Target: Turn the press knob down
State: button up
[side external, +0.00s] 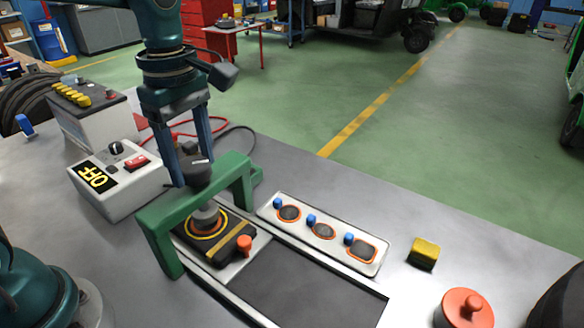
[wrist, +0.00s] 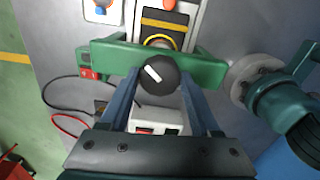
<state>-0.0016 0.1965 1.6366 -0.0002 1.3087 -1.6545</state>
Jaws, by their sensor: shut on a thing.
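The press knob (side external: 197,178) is a dark round knob with a white pointer mark, on top of the green press frame (side external: 160,226). In the wrist view the knob (wrist: 158,75) shows between my fingers, its white mark slanting. My gripper (side external: 195,167) comes straight down from above and is shut on the knob, one blue finger on each side. Below the crossbar a grey ram (side external: 206,214) stands over a yellow ring on a black block (side external: 222,249). The frame partly hides the block; I cannot tell whether ram and block touch.
A white control box (side external: 118,180) reading OFF stands to the left. A white tray (side external: 372,262) with several orange-rimmed pads and blue pegs lies to the right. A yellow block (side external: 425,253) and a red lidded pot (side external: 464,308) lie further right. A dark track runs toward the front.

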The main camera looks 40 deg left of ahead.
jog(key=m, duration=0.6)
jog(key=shift+m, duration=0.3)
jog(key=m, duration=1.2)
jog(key=shift+m, duration=0.3)
jog(key=m, duration=1.3)
jog(key=shift+m, duration=0.3)
jog(key=m, duration=0.3)
jog(key=shift+m, duration=2.1)
